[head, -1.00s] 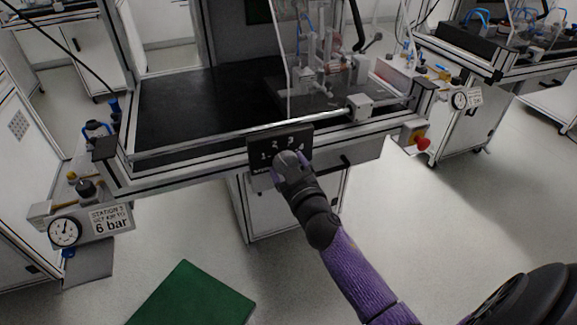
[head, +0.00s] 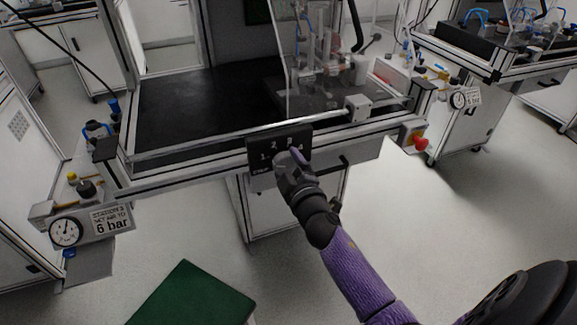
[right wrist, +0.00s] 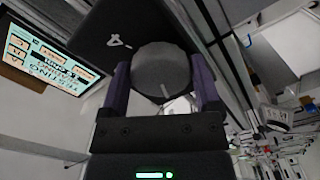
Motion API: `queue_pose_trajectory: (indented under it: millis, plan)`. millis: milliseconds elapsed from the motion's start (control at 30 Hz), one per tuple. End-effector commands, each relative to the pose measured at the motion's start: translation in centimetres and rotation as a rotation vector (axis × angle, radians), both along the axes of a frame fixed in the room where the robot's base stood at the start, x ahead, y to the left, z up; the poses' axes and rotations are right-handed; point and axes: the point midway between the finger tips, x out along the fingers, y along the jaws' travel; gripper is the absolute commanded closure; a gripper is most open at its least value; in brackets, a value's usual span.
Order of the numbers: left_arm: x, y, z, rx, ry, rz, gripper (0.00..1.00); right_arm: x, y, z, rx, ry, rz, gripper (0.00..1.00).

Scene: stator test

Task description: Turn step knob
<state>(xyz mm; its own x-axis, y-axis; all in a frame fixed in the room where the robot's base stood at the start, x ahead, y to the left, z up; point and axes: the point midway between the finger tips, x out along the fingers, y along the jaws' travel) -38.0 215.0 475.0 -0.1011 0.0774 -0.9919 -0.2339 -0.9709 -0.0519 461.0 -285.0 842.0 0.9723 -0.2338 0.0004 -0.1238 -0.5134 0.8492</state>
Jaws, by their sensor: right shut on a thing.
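The step knob (right wrist: 160,72) is a round dark grey knob with a light pointer line, seen between my right gripper's fingers in the right wrist view. It sits on a black panel (head: 257,145) with white step numbers on the front of the bench. My right gripper (head: 291,160) is shut on the knob, one finger on each side, and covers much of it in the head view. In the right wrist view the pointer line is at the knob's lower edge, close to the right finger. My left gripper is not in view.
The bench (head: 190,178) has a dark top and a clear guard. A red button (head: 420,143) is at its right end. A pressure gauge (head: 66,231) is at its left end. A green board (head: 190,295) is in front. Open floor lies around.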

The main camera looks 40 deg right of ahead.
Motion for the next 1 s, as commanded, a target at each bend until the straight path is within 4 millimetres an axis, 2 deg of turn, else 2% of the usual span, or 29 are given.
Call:
queue_pose_trajectory:
  millis: [533, 567, 600, 633, 867, 1000]
  plan:
    - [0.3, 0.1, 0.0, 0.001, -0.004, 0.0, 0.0, 0.0, 0.0, -0.1, -0.024, 0.008, 0.0, 0.78]
    - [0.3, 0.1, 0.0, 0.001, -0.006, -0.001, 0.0, 0.0, 0.0, -0.1, -0.024, 0.008, 0.0, 0.13]
    - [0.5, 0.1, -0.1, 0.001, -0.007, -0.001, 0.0, 0.0, 0.0, -0.1, -0.023, 0.008, 0.0, 0.05]
    - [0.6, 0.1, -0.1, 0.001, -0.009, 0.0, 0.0, 0.0, 0.0, -0.1, -0.023, 0.008, 0.0, 0.0]
    - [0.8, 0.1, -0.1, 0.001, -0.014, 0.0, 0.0, -0.1, 0.0, 0.0, -0.021, 0.006, 0.001, 0.0]
    - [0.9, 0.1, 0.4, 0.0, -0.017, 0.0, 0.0, -1.7, 0.5, 0.1, -0.019, 0.006, 0.001, 0.0]
